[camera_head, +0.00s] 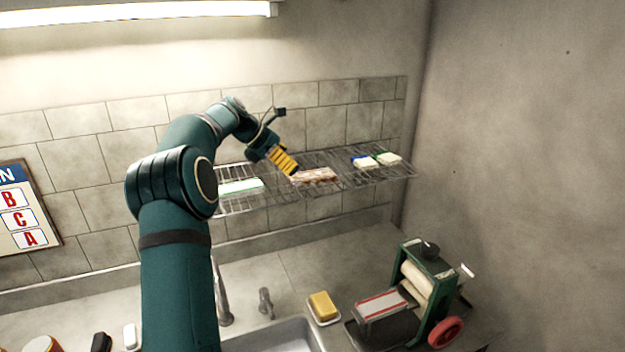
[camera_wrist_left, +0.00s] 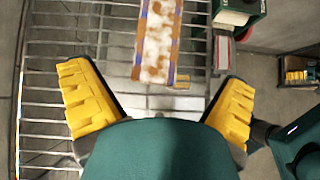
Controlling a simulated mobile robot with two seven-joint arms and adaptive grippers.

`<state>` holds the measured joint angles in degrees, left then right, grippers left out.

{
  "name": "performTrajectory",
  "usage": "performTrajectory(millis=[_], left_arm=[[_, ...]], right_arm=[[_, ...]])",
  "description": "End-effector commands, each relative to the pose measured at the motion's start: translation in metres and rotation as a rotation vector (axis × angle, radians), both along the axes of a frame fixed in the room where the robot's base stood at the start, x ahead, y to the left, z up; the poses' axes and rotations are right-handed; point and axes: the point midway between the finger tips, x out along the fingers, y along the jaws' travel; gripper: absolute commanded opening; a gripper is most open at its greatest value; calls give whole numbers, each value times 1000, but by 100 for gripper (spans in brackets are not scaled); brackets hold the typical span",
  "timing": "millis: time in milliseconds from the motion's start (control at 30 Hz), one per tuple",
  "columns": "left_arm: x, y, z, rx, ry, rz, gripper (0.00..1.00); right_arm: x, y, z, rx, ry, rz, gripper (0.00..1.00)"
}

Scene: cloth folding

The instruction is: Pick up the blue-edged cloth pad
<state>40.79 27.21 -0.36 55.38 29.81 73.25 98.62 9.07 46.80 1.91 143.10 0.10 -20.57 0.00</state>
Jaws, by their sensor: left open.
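A white pad with a blue edge (camera_head: 364,162) lies on the wire rack (camera_head: 345,180), towards its right end. A brown-and-white patterned cloth (camera_head: 316,176) lies near the middle of the rack. In the left wrist view, this patterned cloth (camera_wrist_left: 158,40) shows bluish-purple borders. My left gripper (camera_head: 292,170) has yellow fingers and is at the left end of the patterned cloth, left of the white pad. In the left wrist view, my left gripper (camera_wrist_left: 158,80) is open with its fingers wide apart and nothing held; the patterned cloth is ahead between them. My right gripper is out of view.
A green-edged white pad (camera_head: 389,158) lies right beside the blue-edged one. Another pale green-edged pad (camera_head: 240,187) lies on the rack's left part. Below are a green roller machine (camera_head: 425,290), a yellow sponge (camera_head: 322,305) and a tap (camera_head: 222,295). A tiled wall stands behind the rack.

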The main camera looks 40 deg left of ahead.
Motion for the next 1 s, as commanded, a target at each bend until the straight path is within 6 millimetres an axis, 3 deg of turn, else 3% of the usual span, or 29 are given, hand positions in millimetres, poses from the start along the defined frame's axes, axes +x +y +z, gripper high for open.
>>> performTrajectory(millis=[100, 367, 700, 967, 1000], left_arm=[[10, -6, -12, 0, 1, -1, 100], [19, -11, -21, 1, 1, 0, 100], [49, -28, -47, 0, 1, -1, 100], [52, -29, -50, 1, 0, 1, 100], [52, -29, -50, 1, 0, 1, 86]], right_arm=[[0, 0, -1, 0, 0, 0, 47], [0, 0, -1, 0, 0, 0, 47], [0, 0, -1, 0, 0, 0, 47], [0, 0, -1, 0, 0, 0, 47], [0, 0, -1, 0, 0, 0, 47]])
